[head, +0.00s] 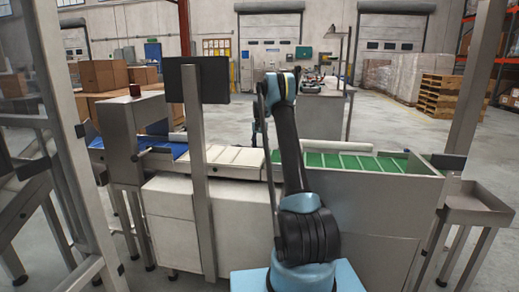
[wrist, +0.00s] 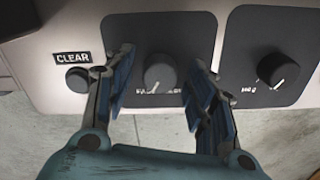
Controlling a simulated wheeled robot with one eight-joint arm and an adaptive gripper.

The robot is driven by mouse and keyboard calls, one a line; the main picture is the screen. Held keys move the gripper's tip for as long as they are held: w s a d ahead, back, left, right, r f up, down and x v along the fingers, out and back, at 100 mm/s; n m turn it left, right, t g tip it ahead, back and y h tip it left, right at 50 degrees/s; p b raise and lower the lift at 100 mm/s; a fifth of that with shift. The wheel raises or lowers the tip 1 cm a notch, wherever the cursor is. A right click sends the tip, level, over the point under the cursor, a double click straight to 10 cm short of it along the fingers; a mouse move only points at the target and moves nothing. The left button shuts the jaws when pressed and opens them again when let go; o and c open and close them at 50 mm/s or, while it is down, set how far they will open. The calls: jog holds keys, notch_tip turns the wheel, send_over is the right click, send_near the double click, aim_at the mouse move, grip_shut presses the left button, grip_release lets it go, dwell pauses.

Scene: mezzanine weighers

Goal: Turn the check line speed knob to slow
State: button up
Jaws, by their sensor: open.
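A round grey knob (wrist: 160,74) on a dark square plate (wrist: 192,32) shows in the wrist view, in the middle. Lettering below it is partly hidden by my fingers; I cannot read it fully. A pale mark shows at the knob's lower left edge. My gripper (wrist: 166,92) is open, with one finger on each side of this knob and a gap on both sides. I cannot tell from here how deep the fingertips reach. In the head view my arm reaches over the conveyor line and hides the gripper and the knob.
A second dark knob (wrist: 279,70) with a white pointer sits on its own plate at the right. A small black knob (wrist: 77,78) lies under a CLEAR label (wrist: 72,58) at the left. A grey post with a black screen (head: 204,80) stands left of my arm.

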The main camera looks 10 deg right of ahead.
jog(key=c, duration=1.1)
jog(key=shift+n, duration=0.3)
jog(key=n, duration=1.1)
jog(key=shift+n, duration=0.3)
jog(key=o, duration=1.1)
